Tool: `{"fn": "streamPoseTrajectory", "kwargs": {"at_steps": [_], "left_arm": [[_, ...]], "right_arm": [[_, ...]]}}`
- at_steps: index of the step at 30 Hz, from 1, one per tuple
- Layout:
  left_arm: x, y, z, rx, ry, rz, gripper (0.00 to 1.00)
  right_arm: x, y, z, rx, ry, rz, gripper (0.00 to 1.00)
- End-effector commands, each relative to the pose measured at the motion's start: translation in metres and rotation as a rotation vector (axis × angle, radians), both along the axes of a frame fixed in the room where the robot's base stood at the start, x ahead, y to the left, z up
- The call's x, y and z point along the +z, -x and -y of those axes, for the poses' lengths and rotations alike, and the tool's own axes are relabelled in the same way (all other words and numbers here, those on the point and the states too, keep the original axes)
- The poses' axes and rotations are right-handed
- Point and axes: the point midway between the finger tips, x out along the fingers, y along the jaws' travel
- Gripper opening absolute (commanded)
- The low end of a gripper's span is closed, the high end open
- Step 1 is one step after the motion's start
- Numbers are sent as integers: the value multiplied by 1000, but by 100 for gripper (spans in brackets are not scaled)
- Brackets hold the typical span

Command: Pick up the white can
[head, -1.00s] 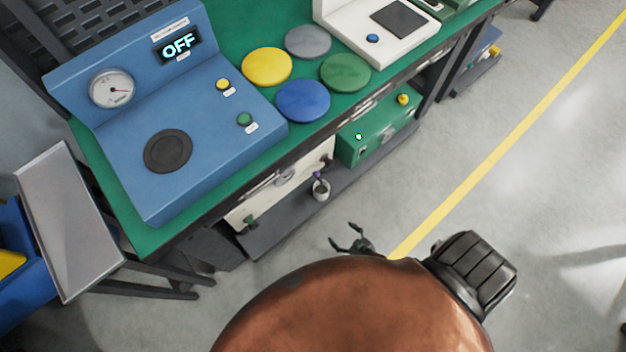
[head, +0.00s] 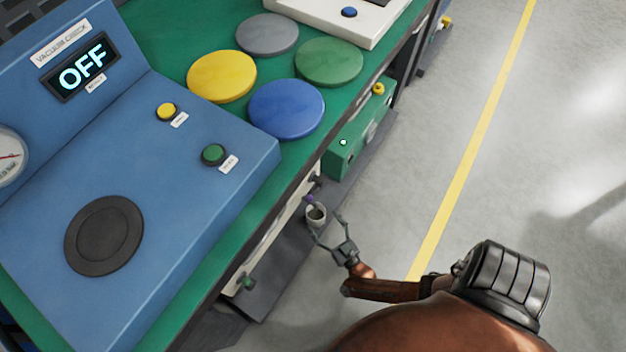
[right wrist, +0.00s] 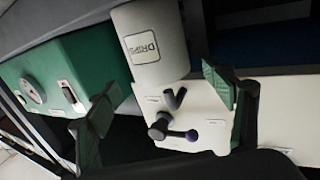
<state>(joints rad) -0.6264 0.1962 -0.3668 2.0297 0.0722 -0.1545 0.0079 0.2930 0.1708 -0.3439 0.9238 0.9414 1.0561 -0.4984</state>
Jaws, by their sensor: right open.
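The white can (head: 316,217) stands on the dark lower shelf below the bench, under a purple-tipped valve. In the right wrist view the white can (right wrist: 156,40) is large, with a label that seems to read "DRIPS". My right gripper (head: 328,226) is open beside the can, its fingertips close to it. In the right wrist view the open fingers of my right gripper (right wrist: 160,105) have nothing held between them, and the can lies towards the fingertips. Whether a finger touches the can, I cannot tell. My left gripper is not in view.
A white panel with the purple-knobbed valve (right wrist: 172,132) is close to the fingers. A green box (head: 352,140) stands beside the can on the shelf (head: 275,285). The green bench top (head: 190,312) with the blue vacuum-check console (head: 190,215) overhangs it. The grey floor to the right is clear.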

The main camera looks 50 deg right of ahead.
Motion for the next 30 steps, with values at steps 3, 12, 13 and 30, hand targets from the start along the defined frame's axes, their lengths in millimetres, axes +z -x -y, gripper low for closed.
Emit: {"fn": "streamPoseTrajectory", "kwargs": {"at_steps": [3, 12, 13, 30], "left_arm": [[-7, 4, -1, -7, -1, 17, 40], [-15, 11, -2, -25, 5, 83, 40], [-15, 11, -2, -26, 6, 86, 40], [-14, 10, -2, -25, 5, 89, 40]], "right_arm": [[0, -14, 5, 2, 1, 0, 75], [2, -46, 14, 0, 0, -3, 75], [2, -47, 15, 0, 0, -3, 75], [3, -47, 15, 1, 0, -2, 50]]}}
